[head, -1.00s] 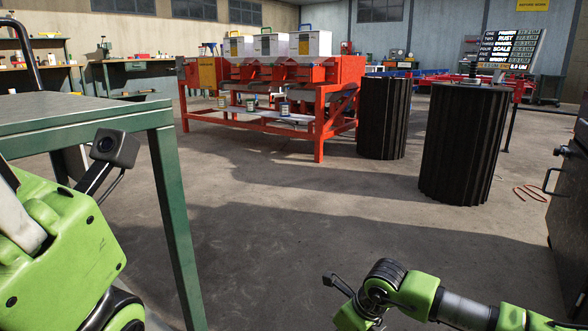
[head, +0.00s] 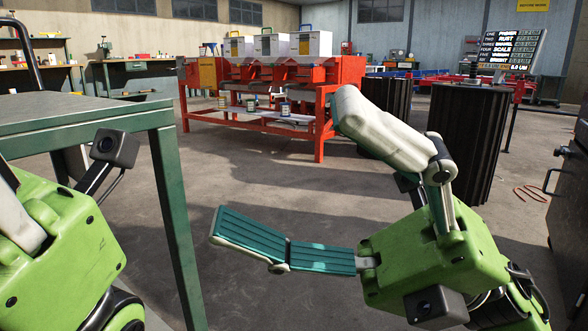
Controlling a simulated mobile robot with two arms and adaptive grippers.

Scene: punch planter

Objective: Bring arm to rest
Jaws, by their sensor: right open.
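My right gripper (head: 278,160) is raised at the lower right of the head view. It is open and empty, one finger up with its pale back showing, the other to the left with its teal ribbed pad up. My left gripper (head: 50,235) is at the left edge, below and beside the green table. Only its green body, a small camera on a bracket and part of a pale finger show. Its fingertips are out of the picture, so I cannot tell whether it is open or shut.
A green metal table (head: 80,115) stands close at the left. A red machine frame (head: 290,125) with white boxes and several cans is at the back. Two black ribbed drums (head: 465,135) stand right of it. A dark cabinet (head: 570,210) is at the right edge. Mid-floor is clear.

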